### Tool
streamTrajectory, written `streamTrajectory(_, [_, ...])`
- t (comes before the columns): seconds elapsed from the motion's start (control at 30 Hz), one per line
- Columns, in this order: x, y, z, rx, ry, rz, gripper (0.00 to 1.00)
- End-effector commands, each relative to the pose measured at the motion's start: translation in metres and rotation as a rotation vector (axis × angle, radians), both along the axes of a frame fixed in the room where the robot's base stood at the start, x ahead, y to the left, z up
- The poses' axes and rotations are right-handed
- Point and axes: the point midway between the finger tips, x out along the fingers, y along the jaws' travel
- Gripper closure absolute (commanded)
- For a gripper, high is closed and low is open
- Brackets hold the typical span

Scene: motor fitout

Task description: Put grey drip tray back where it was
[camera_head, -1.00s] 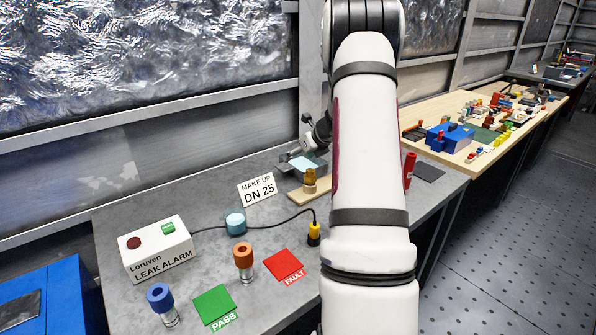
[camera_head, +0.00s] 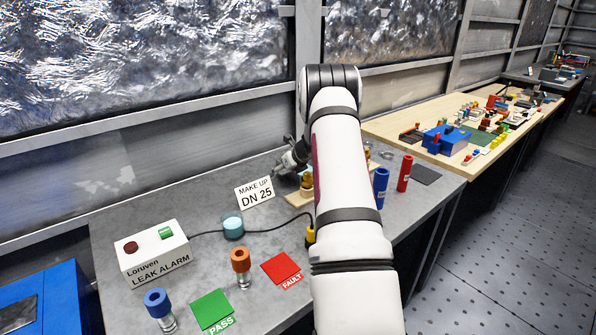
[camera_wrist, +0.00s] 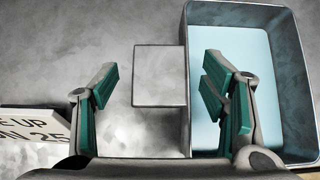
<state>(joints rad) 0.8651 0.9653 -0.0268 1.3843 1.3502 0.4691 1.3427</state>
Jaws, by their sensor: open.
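In the wrist view, a grey-walled tray (camera_wrist: 240,10) with a pale blue inside fills the right side. I take it to be the grey drip tray. A flat grey block (camera_wrist: 160,75) sits against its left wall; I cannot tell whether they are joined. My gripper (camera_wrist: 158,85) is open, with one green-padded finger left of the block and the other over the tray's left part. Nothing is held. In the head view, my gripper (camera_head: 284,170) is low at the back of the bench behind the "DN 25" sign, and the tray is hidden or too small to make out.
A leak alarm box (camera_head: 152,252), blue (camera_head: 381,187) and red (camera_head: 405,173) cylinders, and green (camera_head: 212,309) and red (camera_head: 281,268) pads stand around the grey bench.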

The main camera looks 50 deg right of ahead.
Motion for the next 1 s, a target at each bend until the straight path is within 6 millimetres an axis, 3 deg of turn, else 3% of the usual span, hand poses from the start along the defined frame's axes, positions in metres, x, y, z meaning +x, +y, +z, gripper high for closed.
streamTrajectory(0.23, [0.001,-0.001,-0.001,0.000,0.000,-0.001,0.33])
streamTrajectory(0.53, [0.000,-0.001,-0.001,0.000,0.000,-0.001,1.00])
streamTrajectory(0.83, [0.001,-0.001,0.005,-0.003,-0.002,-0.001,1.00])
streamTrajectory(1.0, [0.001,-0.002,0.031,-0.006,-0.003,-0.001,1.00])
